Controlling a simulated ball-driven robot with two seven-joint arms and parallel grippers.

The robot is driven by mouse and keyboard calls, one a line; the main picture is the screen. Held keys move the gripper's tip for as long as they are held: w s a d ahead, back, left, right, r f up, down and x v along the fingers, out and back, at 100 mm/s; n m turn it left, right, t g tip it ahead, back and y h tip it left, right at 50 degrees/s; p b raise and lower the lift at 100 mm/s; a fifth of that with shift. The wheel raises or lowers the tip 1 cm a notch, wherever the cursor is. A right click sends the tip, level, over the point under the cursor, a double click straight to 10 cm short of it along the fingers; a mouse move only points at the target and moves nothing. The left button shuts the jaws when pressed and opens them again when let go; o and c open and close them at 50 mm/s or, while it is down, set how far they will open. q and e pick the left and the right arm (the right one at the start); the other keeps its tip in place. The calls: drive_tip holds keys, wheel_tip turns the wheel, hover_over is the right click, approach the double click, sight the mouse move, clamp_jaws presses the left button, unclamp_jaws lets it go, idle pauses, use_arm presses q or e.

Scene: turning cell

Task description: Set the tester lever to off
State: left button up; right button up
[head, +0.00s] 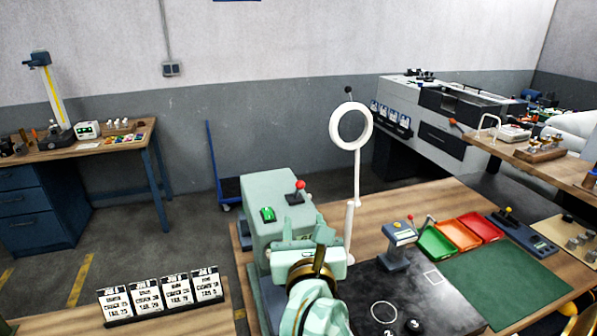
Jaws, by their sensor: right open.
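A pale green machine box (267,185) stands at the left end of the wooden bench. A short lever with a red knob (300,185) stands on a dark base on its top, and a lit green switch (267,214) is on it. A small grey device (399,233) with red-tipped levers stands further right; no readable label shows which one is the tester. My right gripper (306,238) is open, close in front of the green box and below its lever. It appears empty, and its arm hides part of the box's base. My left gripper is out of view.
A white ring on a post (350,126) rises right of the green box. Green, orange and red trays (459,233), a dark plate (425,300) and a green mat (510,283) cover the bench's right. Number cards (162,294) stand at the lower left.

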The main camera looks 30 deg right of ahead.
drive_tip(key=p, duration=0.1)
approach(300, 187)
drive_tip(key=x, duration=0.3)
drive_tip(key=p+x, duration=0.1)
drive_tip(key=x, duration=0.7)
drive_tip(key=shift+w+d+p, duration=0.25)
drive_tip(key=shift+w+p, duration=0.05)
drive_tip(key=shift+p, duration=0.05)
drive_tip(key=shift+w+d, duration=0.25)
drive_tip(key=shift+w, duration=0.25)
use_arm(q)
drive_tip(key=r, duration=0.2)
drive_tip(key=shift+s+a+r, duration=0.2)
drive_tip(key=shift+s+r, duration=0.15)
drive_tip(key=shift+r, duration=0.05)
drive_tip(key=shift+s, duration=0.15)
use_arm(e)
clamp_jaws()
